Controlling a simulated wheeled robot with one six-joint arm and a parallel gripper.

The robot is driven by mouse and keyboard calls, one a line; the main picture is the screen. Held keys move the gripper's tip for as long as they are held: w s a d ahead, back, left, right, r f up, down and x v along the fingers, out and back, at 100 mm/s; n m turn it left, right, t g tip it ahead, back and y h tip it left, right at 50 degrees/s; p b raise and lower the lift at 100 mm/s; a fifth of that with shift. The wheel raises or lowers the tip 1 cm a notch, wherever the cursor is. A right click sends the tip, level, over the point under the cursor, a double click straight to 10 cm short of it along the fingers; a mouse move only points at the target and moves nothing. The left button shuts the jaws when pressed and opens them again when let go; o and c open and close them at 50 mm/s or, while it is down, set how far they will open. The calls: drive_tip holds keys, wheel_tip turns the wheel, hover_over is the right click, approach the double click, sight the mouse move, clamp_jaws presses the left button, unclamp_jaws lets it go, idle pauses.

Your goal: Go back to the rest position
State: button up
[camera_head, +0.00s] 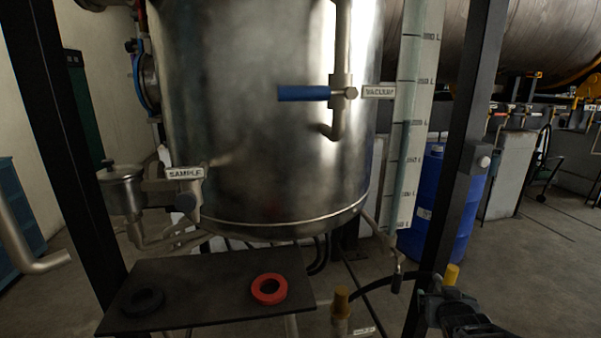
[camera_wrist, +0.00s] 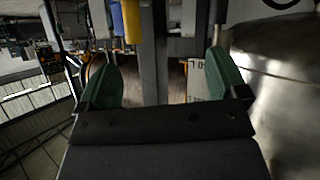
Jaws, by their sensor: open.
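My gripper (camera_wrist: 163,85) shows in the wrist view with its two green finger pads wide apart and nothing between them. In the head view, part of my gripper (camera_head: 447,296) is at the lower right, in front of the black frame post. It is right of the steel tank (camera_head: 245,120) and apart from the dark shelf. The tank also fills the right side of the wrist view (camera_wrist: 285,90).
A dark shelf (camera_head: 210,308) below the tank bears a red ring (camera_head: 269,289) and a black ring (camera_head: 143,302). A blue-handled vacuum valve (camera_head: 303,93) is on the tank. A black post (camera_head: 465,150) and a blue barrel (camera_head: 443,205) stand at the right.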

drive_tip(key=s+a+r+n+g+y+p, duration=0.1)
drive_tip(key=s+a+r+g+y+p, duration=0.1)
drive_tip(key=s+a+r+g+p, duration=0.2)
drive_tip(key=s+a+r+n+g+y+p, duration=0.1)
drive_tip(key=s+a+r+g+p, duration=0.3)
drive_tip(key=s+a+r+p, duration=0.4)
drive_tip(key=a+r+y+p, duration=0.1)
drive_tip(key=a+r+p, duration=0.1)
drive_tip(key=a+r, duration=0.2)
drive_tip(key=shift+s+a+r+n+y, duration=0.3)
drive_tip(key=shift+a+r+n, duration=0.1)
